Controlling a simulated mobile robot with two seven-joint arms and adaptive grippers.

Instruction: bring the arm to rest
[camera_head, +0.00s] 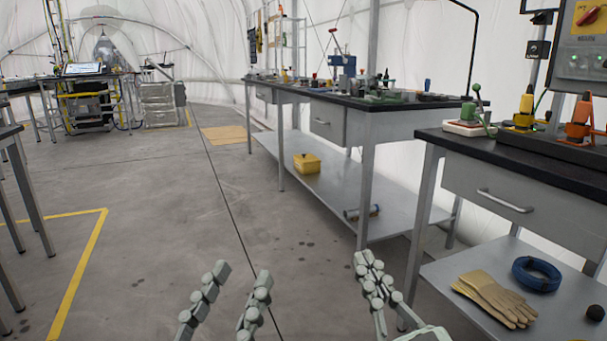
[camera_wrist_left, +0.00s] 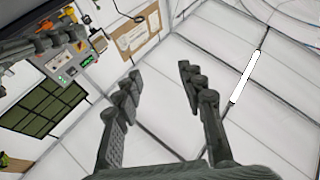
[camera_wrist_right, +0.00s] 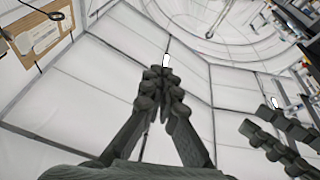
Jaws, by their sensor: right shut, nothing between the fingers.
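My left gripper (camera_head: 238,285) shows at the bottom of the head view, its two fingers apart with only floor between them. In the left wrist view (camera_wrist_left: 160,85) its fingers are spread and empty, with the tent wall behind. My right gripper (camera_head: 368,262) is to the right of it in the head view, its fingers together. In the right wrist view (camera_wrist_right: 164,78) the fingertips meet with nothing between them. Both grippers are held up in front of me, apart from each other and touching nothing that I can see. The left fingers also show at the right edge of the right wrist view.
A workbench (camera_head: 400,129) with tools stands ahead right, with a yellow box (camera_head: 306,163) on its lower shelf. A nearer bench (camera_head: 545,158) is at the right, with gloves (camera_head: 495,297) and a blue coil (camera_head: 537,275) below. The floor (camera_head: 160,220) ahead left is clear.

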